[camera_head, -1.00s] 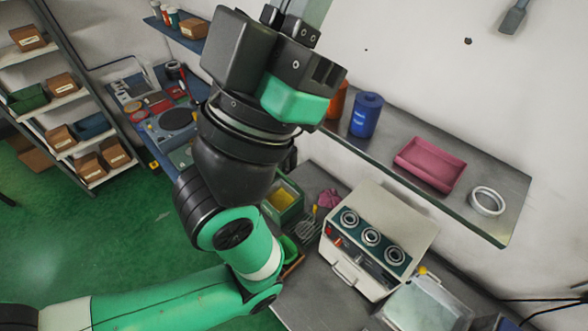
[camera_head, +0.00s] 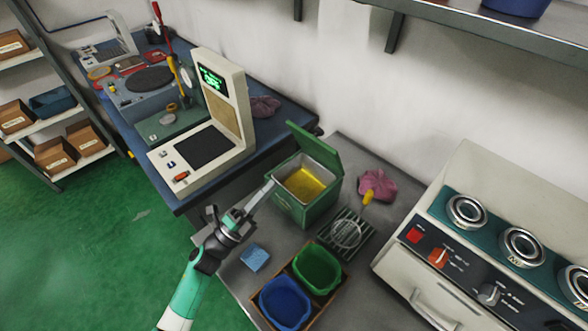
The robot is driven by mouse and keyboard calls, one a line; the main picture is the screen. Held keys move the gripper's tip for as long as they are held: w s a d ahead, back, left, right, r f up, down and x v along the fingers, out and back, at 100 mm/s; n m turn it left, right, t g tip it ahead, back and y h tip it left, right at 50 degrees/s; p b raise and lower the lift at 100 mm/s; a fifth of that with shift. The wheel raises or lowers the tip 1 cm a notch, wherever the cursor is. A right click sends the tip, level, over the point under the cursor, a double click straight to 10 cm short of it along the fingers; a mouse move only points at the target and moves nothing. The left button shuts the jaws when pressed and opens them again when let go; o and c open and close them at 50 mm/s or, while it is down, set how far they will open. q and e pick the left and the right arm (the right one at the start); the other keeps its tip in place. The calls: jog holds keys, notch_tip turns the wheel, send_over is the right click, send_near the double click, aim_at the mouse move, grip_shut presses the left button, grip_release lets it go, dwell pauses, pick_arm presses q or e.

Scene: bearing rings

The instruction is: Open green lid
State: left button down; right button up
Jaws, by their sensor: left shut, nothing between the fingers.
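A green box (camera_head: 318,211) stands on the grey metal table, and amber-yellow contents show inside it. Its green lid (camera_head: 316,146) is raised, standing up along the box's back edge, so the top is open. My left gripper (camera_head: 268,185) is shut and empty, with its fingertips close to the box's left rim. I cannot tell whether the tips touch the rim. My right gripper is not in view.
A wooden tray holds a green bin (camera_head: 317,268) and a blue bin (camera_head: 285,302) in front of the box. A rack with a wire basket (camera_head: 346,233), a blue sponge (camera_head: 254,257) and a pink cloth (camera_head: 377,186) lie nearby. A scale-like machine (camera_head: 229,110) stands left; a cream machine (camera_head: 460,195) stands right.

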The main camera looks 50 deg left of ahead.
pick_arm(q)
jog(key=f, duration=0.2)
jog(key=b, duration=0.2)
send_near(310, 140)
jog(key=x, duration=0.6)
jog(key=shift+w+a+f, duration=0.1)
jog(key=shift+w, duration=0.4)
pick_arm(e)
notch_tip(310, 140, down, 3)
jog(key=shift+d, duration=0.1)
